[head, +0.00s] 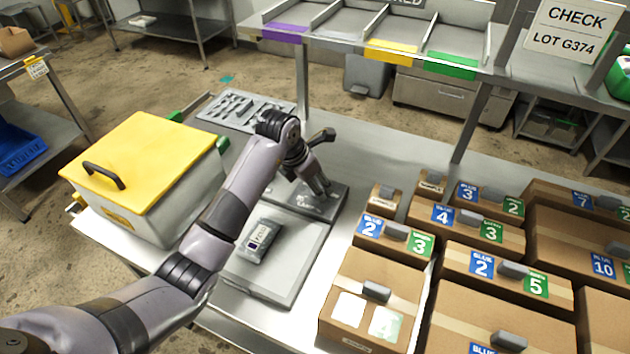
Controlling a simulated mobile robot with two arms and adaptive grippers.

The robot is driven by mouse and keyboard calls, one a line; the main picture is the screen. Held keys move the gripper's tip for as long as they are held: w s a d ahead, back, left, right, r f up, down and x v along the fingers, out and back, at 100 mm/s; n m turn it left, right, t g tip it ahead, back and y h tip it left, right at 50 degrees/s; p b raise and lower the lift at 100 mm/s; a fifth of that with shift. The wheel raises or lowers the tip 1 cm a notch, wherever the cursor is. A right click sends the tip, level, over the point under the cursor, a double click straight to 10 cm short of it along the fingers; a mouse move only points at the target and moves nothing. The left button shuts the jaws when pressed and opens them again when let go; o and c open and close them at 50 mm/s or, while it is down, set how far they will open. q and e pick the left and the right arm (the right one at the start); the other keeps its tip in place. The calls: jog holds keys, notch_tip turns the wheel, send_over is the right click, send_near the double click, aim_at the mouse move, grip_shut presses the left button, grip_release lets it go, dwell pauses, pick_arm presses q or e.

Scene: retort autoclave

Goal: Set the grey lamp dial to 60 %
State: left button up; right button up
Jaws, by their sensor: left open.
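My left gripper (322,188) reaches in from the left and points down over a small grey plate-like unit (338,206) on the steel table. Its fingers are apart, at or just above the top of that unit. I cannot make out a grey lamp dial. The gripper and wrist cover part of the unit, and the details there are too small to read. My right gripper is not in view.
A grey tray (284,290) holding a grey pouch (260,240) lies in front of the unit. Several numbered cartons (372,290) crowd the right. A divided shelf (345,45) spans the back.

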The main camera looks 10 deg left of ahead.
pick_arm(q)
jog(key=shift+w+d+f, duration=0.1)
jog(key=shift+f, duration=0.2)
jog(key=shift+c, duration=0.4)
jog(key=c, duration=1.1)
